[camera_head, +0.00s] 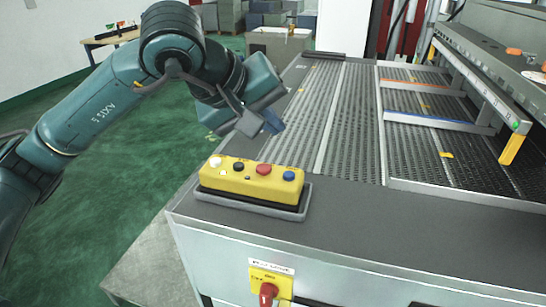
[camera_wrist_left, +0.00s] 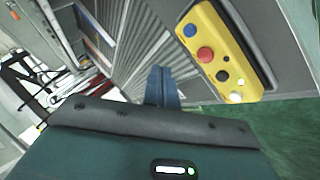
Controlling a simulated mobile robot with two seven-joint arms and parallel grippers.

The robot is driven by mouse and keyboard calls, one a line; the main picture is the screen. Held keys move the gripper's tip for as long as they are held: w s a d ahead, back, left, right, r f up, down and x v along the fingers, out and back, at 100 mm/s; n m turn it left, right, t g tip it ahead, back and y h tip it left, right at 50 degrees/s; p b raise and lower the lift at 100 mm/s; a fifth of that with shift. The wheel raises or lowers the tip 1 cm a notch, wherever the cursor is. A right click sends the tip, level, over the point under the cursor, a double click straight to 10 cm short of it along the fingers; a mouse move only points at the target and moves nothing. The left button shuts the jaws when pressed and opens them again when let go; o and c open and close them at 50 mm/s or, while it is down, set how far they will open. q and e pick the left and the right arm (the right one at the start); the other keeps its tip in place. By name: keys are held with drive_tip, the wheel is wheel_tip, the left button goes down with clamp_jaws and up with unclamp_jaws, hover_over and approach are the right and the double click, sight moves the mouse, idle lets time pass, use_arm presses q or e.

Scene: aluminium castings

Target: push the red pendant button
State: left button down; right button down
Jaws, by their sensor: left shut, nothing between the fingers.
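The yellow pendant (camera_head: 247,182) lies on a grey tray at the near left corner of the machine table. Its red button (camera_head: 264,169) sits between a black button (camera_head: 239,166) and a blue button (camera_head: 289,176), with a white button (camera_head: 215,162) at the left end. In the left wrist view the red button (camera_wrist_left: 205,54) shows up and to the right of the fingers. My left gripper (camera_head: 272,124) is shut and empty, above and behind the pendant, apart from it. Its closed blue fingertips (camera_wrist_left: 161,72) also show in the wrist view. My right gripper is not in view.
A slatted conveyor table (camera_head: 330,110) with rails extends behind the pendant. A red rotary switch (camera_head: 267,292) on a yellow plate is on the front panel. A cardboard box (camera_head: 278,45) stands at the back. Green floor (camera_head: 110,190) is open on the left.

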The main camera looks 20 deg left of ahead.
sight(260, 171)
use_arm(q)
drive_tip(key=shift+w+a+r+t+y, duration=0.3)
drive_tip(key=shift+a+r+y, duration=0.05)
drive_tip(key=shift+a+r, duration=0.25)
drive_tip(key=shift+w+a+r+t+y, duration=0.25)
drive_tip(key=shift+a+r+t+y, duration=0.1)
drive_tip(key=shift+a+r, duration=0.2)
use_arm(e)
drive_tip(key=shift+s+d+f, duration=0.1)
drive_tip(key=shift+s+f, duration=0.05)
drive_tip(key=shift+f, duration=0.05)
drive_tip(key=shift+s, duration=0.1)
